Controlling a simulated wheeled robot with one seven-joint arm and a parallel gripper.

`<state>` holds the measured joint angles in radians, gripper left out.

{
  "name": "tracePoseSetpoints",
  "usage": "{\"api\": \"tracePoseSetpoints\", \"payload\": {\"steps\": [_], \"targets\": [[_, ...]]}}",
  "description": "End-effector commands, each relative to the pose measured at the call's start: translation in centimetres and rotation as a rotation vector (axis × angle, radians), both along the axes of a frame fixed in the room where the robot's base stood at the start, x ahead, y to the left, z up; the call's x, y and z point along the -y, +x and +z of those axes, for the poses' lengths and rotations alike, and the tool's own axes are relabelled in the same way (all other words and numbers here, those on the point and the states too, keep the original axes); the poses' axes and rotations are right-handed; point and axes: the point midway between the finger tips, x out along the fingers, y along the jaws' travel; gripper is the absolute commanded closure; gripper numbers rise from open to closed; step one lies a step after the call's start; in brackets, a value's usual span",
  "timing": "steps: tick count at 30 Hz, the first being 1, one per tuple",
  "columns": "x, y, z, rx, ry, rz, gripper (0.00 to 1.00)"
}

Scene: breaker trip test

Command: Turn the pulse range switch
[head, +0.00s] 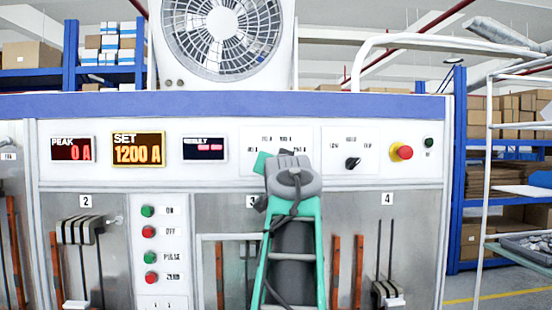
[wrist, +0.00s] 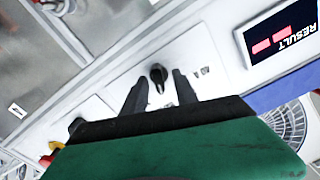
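The pulse range switch is a small black knob (wrist: 157,74) on a white panel plate. In the wrist view it sits between the two dark fingertips of my gripper (wrist: 160,80), which is open. A gap shows on each side of the knob, and I see no contact. In the head view my green and grey arm reaches up to the matching plate (head: 250,139), left of a second black knob (head: 352,163). The arm hides the switch there, and the fingertips cannot be made out.
A RESULT display (head: 204,148) is left of the plate. A red emergency button (head: 402,152) and a small dark green button (head: 429,143) are on the right. A white fan unit (head: 222,40) stands on top.

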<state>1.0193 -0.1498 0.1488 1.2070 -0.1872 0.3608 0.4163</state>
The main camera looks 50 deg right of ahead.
Motion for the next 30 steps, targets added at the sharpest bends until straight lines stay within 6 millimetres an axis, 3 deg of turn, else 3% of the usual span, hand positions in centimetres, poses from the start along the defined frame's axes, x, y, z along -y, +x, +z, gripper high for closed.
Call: {"api": "tracePoseSetpoints", "payload": {"steps": [10,23,30], "targets": [[0.86,0.47,0.02,0.0,-0.002,-0.004,0.65],[0.88,0.38,0.05,0.001,-0.002,-0.006,1.0],[0.89,0.36,0.06,0.001,-0.002,-0.006,1.0]]}}
